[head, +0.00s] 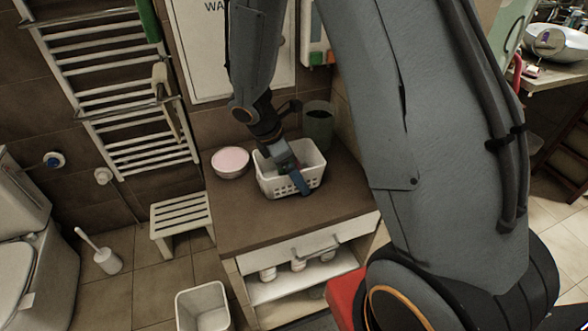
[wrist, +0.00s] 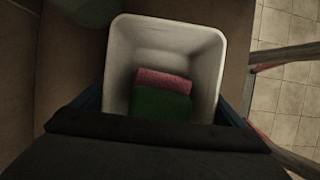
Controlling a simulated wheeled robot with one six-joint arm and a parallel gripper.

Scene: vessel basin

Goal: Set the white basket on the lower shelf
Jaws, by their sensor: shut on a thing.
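The white basket (head: 292,184) is upright at the cabinet top (head: 240,222), and I cannot tell whether it touches the surface. It also fills the middle of the wrist view (wrist: 122,60), with a pink piece (wrist: 165,79) and a green piece (wrist: 160,104), like sponges, inside. My gripper (head: 299,182) is shut on the basket from above. A blue finger shows against its near side, and blue finger parts show at both sides in the wrist view. The lower shelf (head: 325,270) is below the cabinet's drawer and holds several small white items.
A bowl with a pink inside (head: 230,161) is left of the basket, and a dark grey bin (head: 318,125) is behind it. The white drawer front (head: 310,240) has a handle. A white stool (head: 181,214) and an open white bin (head: 204,308) stand on the floor.

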